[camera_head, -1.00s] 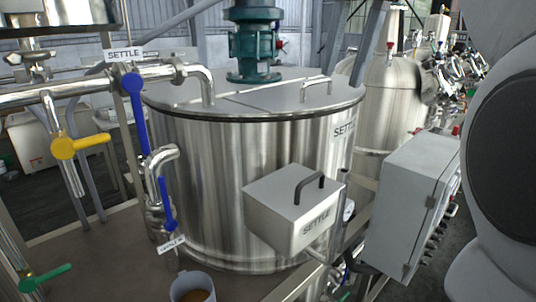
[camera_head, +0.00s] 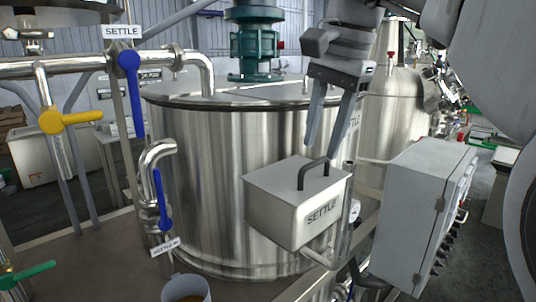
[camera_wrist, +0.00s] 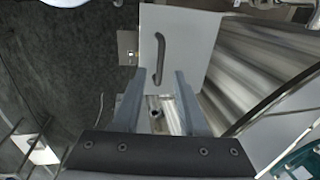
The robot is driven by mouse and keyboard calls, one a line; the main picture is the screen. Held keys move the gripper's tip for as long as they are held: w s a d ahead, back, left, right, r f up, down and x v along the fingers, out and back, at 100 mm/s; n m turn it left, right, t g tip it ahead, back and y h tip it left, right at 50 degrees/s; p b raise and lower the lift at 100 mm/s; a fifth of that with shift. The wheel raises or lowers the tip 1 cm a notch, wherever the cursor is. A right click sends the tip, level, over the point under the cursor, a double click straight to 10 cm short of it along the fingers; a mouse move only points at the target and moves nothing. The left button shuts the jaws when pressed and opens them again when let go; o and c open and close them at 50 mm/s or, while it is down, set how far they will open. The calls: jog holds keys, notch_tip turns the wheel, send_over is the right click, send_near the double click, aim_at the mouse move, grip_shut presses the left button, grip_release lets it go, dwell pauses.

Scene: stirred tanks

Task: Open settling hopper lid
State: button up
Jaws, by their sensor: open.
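The settling hopper (camera_head: 290,215) is a metal box marked SETTLE on the front of the large steel tank. Its lid (camera_head: 278,183) is shut and carries a dark curved handle (camera_head: 313,172). In the wrist view the lid (camera_wrist: 190,45) and its handle (camera_wrist: 160,58) lie just beyond my fingertips. My gripper (camera_head: 328,150) is open and empty, pointing down above the hopper, with its fingers near the handle but apparently not around it. The gripper also shows in the wrist view (camera_wrist: 165,78), its two fingers apart.
The steel tank (camera_head: 215,170) with a green motor (camera_head: 254,40) stands behind the hopper. A grey control box (camera_head: 415,215) is close on the right. Pipes with a blue valve handle (camera_head: 131,85) and a yellow one (camera_head: 65,120) are at left. A cup (camera_head: 186,288) stands at the bottom.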

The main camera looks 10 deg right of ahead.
jog(key=shift+w+a+f, duration=0.1)
jog(key=shift+w+f, duration=0.1)
jog(key=shift+f, duration=0.8)
grip_shut()
dwell(0.8)
